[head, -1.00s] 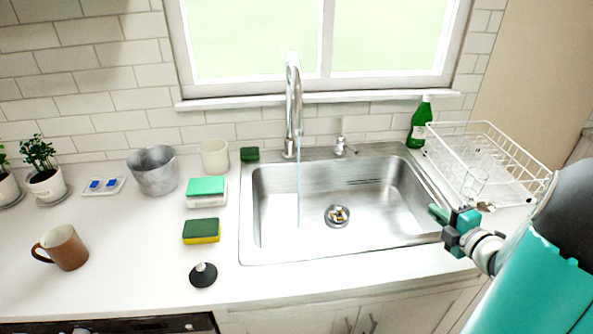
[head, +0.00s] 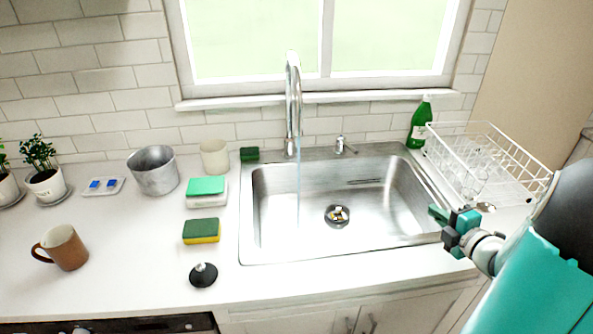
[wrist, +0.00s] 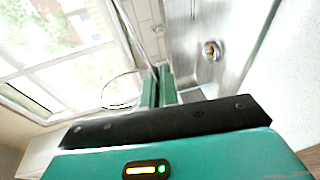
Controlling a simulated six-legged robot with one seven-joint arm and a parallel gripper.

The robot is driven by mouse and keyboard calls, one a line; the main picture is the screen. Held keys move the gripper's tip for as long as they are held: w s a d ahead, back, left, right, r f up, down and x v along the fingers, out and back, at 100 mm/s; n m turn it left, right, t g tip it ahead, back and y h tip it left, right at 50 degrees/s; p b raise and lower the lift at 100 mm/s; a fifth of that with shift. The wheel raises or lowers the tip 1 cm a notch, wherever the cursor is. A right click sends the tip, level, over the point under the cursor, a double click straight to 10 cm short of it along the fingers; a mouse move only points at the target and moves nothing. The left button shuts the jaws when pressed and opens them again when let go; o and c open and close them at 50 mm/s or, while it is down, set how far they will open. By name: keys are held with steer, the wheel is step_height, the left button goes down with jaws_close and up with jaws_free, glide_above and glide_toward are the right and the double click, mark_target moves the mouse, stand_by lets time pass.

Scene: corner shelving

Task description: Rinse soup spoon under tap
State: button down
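The tap (head: 293,100) stands behind the steel sink (head: 262,215), and a thin stream of water (head: 298,190) falls from it into the basin. My gripper (head: 438,214) is at the sink's right edge, pointing left.
A white dish rack (head: 520,160) with clear glasses stands right of the sink, a green bottle (head: 419,125) behind. Sponges (head: 201,231), a black-based stopper (head: 203,275), a brown mug (head: 65,248) and a metal pot (head: 153,172) stand left. The basin is clear around its drain (head: 337,215).

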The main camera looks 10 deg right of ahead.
stand_by(0.3)
steer(key=s+a+r, duration=0.2)
steer(key=a+r, duration=0.2)
steer(key=shift+s, duration=0.3)
steer(key=shift+a, duration=0.15)
stand_by(0.6)
